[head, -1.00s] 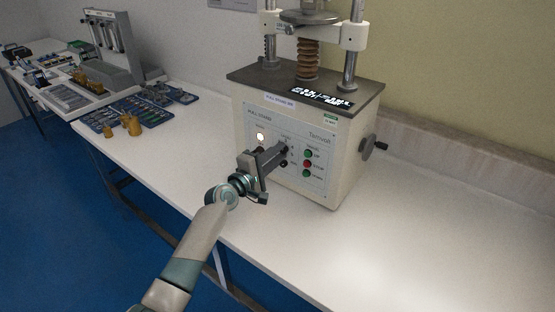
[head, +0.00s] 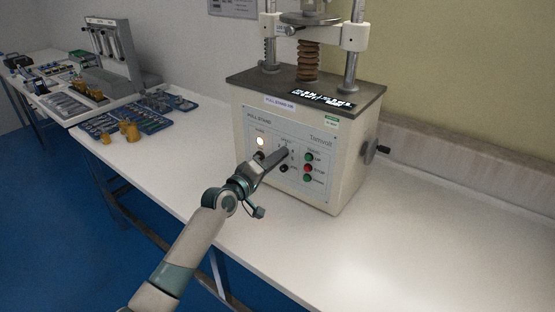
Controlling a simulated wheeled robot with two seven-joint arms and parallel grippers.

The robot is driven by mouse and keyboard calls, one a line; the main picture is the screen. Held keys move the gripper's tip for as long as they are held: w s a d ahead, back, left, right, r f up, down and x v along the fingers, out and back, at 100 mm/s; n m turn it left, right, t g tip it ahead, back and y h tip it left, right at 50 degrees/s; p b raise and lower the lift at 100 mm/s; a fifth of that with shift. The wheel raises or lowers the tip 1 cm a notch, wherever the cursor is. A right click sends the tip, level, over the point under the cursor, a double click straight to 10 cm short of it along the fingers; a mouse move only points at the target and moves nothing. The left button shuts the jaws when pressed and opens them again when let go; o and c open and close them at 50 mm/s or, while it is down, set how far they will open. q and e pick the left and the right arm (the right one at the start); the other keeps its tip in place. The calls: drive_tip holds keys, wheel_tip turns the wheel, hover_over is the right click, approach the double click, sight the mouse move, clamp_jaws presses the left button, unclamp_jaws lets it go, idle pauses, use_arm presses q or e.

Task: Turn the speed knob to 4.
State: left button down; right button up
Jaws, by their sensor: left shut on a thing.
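The pull stand (head: 345,185) is a cream tester with a dark top, standing on the white bench. Its front panel (head: 262,130) carries a lit white lamp (head: 260,142), a dark knob (head: 284,168) low in the middle and a column of green and red buttons (head: 308,169). My left gripper (head: 284,153) reaches from the lower left to the middle of the panel. Its fingers are shut at the speed knob, which they hide. The knob's pointer and setting cannot be read. My right gripper is not in view.
A crank handle (head: 382,149) sticks out from the tester's right side. Blue trays (head: 140,118), brass weights (head: 133,131) and a grey stand (head: 118,60) occupy the bench at the left. The white bench (head: 430,245) is clear to the right.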

use_arm(q)
drive_tip(key=shift+f, duration=0.15)
drive_tip(key=c, duration=1.6)
unclamp_jaws()
drive_tip(key=shift+s, duration=0.15)
